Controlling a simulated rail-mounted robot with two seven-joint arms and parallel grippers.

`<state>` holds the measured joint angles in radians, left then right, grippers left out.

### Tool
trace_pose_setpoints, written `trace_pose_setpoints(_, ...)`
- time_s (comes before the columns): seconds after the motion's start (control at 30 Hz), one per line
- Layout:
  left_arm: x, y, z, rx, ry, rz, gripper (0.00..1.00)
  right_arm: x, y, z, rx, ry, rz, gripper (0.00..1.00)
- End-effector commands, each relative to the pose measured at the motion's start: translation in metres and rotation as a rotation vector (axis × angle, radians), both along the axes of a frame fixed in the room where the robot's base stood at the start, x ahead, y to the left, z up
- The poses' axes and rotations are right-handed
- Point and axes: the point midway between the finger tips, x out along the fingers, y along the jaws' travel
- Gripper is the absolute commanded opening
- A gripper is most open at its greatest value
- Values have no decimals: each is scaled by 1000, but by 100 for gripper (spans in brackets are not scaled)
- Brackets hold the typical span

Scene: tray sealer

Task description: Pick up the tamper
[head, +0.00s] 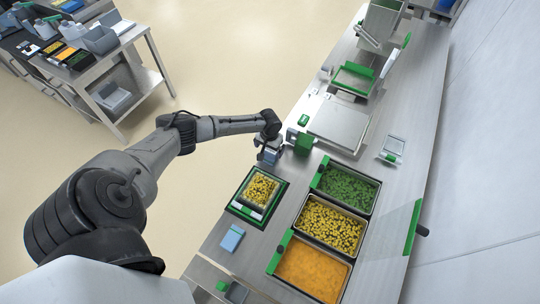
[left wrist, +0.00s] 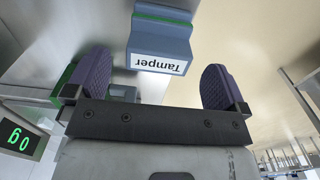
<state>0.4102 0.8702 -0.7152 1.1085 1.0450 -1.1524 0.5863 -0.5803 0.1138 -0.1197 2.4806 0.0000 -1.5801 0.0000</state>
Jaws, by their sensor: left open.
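The tamper (left wrist: 160,40) is a blue-grey block with a green strip and a white label reading "Tamper", upside down in the left wrist view. It lies ahead of my left gripper (left wrist: 158,85), between the lines of the two purple fingers. The fingers are open, with a gap on both sides of the tamper; neither visibly touches it. In the head view my left gripper (head: 268,142) is at the table's left edge, over a small blue block (head: 271,156) that looks like the tamper, partly hidden. My right gripper is not in view.
A black-and-green stand with a tray of yellow pieces (head: 262,188) is just in front. Bins of green food (head: 347,187), yellow pieces (head: 328,224) and orange food (head: 312,270) stand right of it. A green block (head: 303,144) is close by. A display (left wrist: 18,138) reads 0 g.

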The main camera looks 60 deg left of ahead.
Motion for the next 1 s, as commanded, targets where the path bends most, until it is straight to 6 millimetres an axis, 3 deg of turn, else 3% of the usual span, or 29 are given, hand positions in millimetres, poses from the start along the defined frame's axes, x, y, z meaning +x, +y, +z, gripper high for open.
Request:
trace_pose_setpoints(0.37, 5, 3, -45, -1, 2, 1, 100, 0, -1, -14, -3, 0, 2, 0)
trace_pose_setpoints(0.73, 5, 3, -50, -1, 1, 1, 100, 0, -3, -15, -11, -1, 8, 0)
trace_pose_setpoints(1.0, 5, 3, -50, -1, 1, 1, 74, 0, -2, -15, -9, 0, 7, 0)
